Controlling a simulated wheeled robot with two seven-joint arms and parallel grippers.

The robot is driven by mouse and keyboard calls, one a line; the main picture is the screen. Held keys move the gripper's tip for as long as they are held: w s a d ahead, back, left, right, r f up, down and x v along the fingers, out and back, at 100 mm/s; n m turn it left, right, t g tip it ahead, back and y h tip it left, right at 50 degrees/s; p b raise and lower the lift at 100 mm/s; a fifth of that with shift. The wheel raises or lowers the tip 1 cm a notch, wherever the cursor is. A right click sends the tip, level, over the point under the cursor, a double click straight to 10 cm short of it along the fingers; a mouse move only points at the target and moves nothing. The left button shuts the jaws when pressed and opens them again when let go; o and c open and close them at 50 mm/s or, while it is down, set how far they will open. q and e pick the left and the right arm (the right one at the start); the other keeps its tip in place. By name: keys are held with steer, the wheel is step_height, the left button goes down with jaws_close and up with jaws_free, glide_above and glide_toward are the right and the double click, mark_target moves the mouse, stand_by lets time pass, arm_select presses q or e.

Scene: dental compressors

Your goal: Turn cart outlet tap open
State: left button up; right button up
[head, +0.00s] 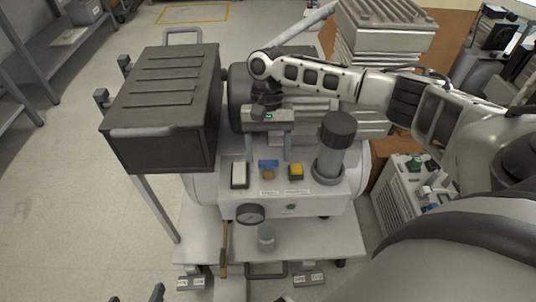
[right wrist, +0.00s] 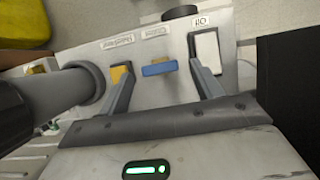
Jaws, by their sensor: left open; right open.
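A blue handle (head: 268,163) sits on the cart's grey front panel, between a white rocker switch (head: 239,174) and a yellow square button (head: 296,171). It looks like the outlet tap; its label is too small to read. In the right wrist view the blue handle (right wrist: 159,68) lies crosswise between my fingers. My right gripper (head: 269,156) is open above the panel, one finger toward the switch and one toward the yellow button. In the right wrist view my right gripper (right wrist: 160,78) holds nothing. My left gripper (head: 135,295) is open at the bottom edge, mostly cut off.
A dark box (head: 165,105) stands at the cart's left. A grey cylinder with a black cap (head: 335,148) rises right of the yellow button. A pressure gauge (head: 251,214) is on the lower front. A second unit (head: 405,190) stands at right. Floor at left is clear.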

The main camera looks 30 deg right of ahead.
steer(key=shift+s+a+f, duration=0.1)
steer(key=shift+s+f, duration=0.05)
steer(key=shift+f, duration=0.25)
steer(key=shift+c, duration=0.3)
